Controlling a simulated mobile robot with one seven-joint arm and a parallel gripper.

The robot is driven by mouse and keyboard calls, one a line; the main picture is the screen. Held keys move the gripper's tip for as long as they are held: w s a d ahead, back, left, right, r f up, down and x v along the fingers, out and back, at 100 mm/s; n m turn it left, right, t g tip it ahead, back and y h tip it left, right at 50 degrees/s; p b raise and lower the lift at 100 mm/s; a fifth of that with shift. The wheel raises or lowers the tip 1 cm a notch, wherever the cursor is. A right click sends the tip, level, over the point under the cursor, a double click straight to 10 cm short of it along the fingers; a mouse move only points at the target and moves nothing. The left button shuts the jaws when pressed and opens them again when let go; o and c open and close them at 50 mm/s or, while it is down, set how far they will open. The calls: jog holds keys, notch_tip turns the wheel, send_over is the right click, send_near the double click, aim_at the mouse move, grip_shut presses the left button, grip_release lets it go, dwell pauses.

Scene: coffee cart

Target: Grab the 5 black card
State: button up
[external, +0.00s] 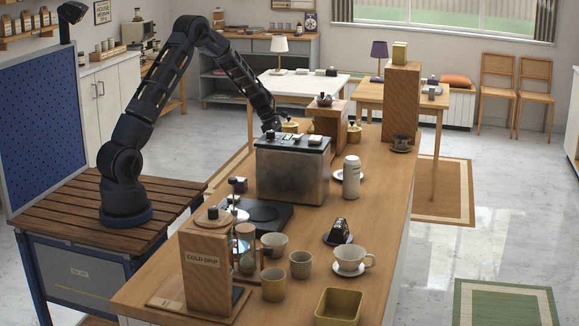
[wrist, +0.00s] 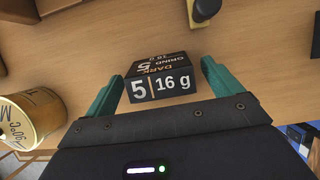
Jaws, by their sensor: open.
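The black card (wrist: 163,84) is a folded tent shape with white "5 | 16 g" on its near face and "DARK GRIND 5" on the other. It stands on the wooden counter in the wrist view. My gripper (wrist: 165,69) is open, with its teal fingers to the left and right of the card. The left finger is very close to the card's edge, and I cannot tell if they touch. A wider gap shows at the right finger. In the external view my gripper (external: 271,127) is low behind the metal machine, and this card is hidden there.
A yellow tin (wrist: 30,118) stands left of my gripper in the wrist view. A dark-based object (wrist: 204,10) is beyond the card. In the external view the metal machine (external: 290,178) stands in front of my gripper, and a wooden box (external: 330,125) is to its right.

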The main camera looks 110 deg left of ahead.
jog(key=c, duration=1.1)
jog(key=shift+o, duration=0.2)
